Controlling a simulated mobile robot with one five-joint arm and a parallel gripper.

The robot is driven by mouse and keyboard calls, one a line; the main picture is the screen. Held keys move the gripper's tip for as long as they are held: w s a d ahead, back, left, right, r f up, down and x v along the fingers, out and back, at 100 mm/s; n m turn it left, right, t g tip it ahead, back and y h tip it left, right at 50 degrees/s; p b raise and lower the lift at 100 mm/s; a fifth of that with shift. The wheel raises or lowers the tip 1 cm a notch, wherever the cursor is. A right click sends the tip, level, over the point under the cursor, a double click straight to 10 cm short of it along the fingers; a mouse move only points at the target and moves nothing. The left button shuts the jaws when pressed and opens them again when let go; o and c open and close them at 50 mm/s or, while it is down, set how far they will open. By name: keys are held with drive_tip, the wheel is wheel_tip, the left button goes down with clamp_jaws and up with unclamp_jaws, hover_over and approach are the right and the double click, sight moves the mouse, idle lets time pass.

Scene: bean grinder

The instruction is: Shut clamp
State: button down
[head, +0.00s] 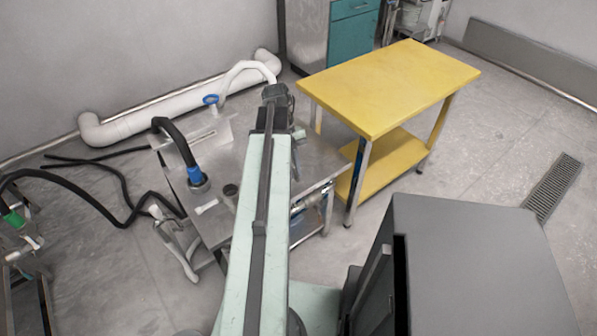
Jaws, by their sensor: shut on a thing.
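My pale green arm reaches up from the bottom over a steel bench (222,150). Its far end covers part of the bench top, and I cannot make out my gripper's fingers. No clamp can be picked out for certain. A small white handle-like piece (206,207) lies on the bench top, left of my arm. A dark round knob (230,190) is close by it. A blue collar (195,174) joins a black hose (172,133) to the bench. A blue ring (210,100) stands near a white hose (245,67) at the back.
A yellow table (390,85) with a lower shelf stands right of the bench. A dark grey cabinet (470,260) fills the lower right. Black hoses (75,200) run across the floor at left. A white pipe (170,108) lies along the wall. Floor at right is clear around a grate (553,188).

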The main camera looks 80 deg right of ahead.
drive_tip(key=shift+w+d, duration=0.15)
drive_tip(key=shift+w, duration=0.05)
drive_tip(key=c, duration=1.4)
unclamp_jaws()
drive_tip(key=shift+f, duration=0.15)
drive_tip(key=shift+c, duration=0.2)
drive_tip(key=p+v, duration=0.6)
drive_tip(key=v, duration=0.1)
drive_tip(key=shift+s+r+p, duration=0.1)
drive_tip(key=shift+r+p, duration=0.1)
drive_tip(key=shift+p, duration=0.2)
drive_tip(key=shift+d+r+p, duration=0.15)
drive_tip(key=shift+r+p, duration=0.15)
drive_tip(key=shift+r, duration=0.05)
drive_tip(key=shift+f, duration=0.1)
